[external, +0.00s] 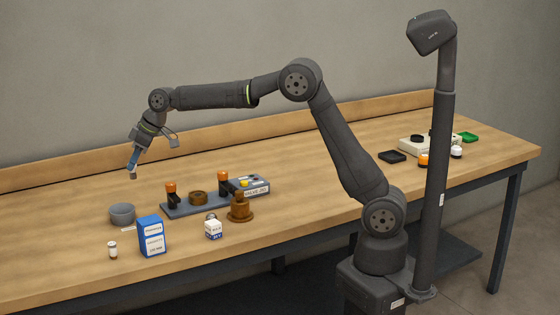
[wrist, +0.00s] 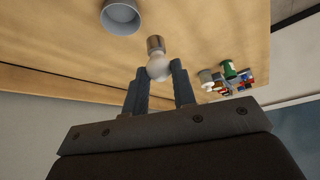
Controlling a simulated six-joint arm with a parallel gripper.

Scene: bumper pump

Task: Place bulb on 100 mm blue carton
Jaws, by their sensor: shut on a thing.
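My gripper (external: 133,166) is raised above the left part of the bench, fingers pointing down. In the wrist view, my gripper (wrist: 160,72) is shut on the bulb (wrist: 158,66), which has a white globe and a metal cap pointing away from the fingers. In the external view only a small grey end shows below the fingertips. The blue carton (external: 151,237) stands upright on the bench near its front edge, below and slightly right of my gripper in the picture. It has white label panels, and its top is clear.
A grey bowl (external: 122,215) stands behind the carton, and a small white bottle (external: 112,250) left of it.

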